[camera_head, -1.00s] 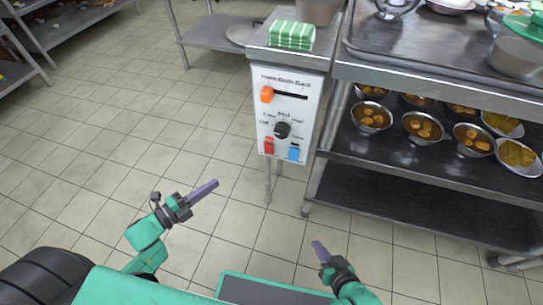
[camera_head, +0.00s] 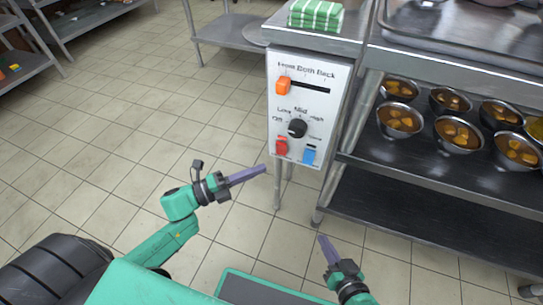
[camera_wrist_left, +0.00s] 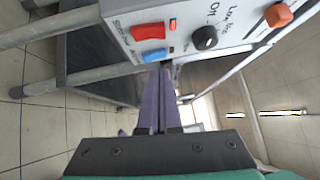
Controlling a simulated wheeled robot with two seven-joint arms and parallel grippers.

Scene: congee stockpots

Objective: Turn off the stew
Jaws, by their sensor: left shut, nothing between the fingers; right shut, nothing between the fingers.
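A white control panel (camera_head: 309,110) is on the front of a metal stand. It has an orange slider (camera_head: 283,86) at the left end of its slot, a black round knob (camera_head: 297,128), a red switch (camera_head: 281,147) and a blue switch (camera_head: 309,155). My left gripper (camera_head: 265,168) is shut and empty, just below and left of the red switch. In the left wrist view its fingers (camera_wrist_left: 159,72) point at the panel's lower edge near the blue switch (camera_wrist_left: 153,56) and red switch (camera_wrist_left: 148,31). My right gripper (camera_head: 321,238) is shut and empty, low, away from the panel.
A green-striped cloth stack (camera_head: 315,15) lies on top of the stand. To the right, a metal rack (camera_head: 440,175) holds several bowls of stew (camera_head: 399,120). A low table (camera_head: 230,28) stands behind left. The tiled floor is open at the left.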

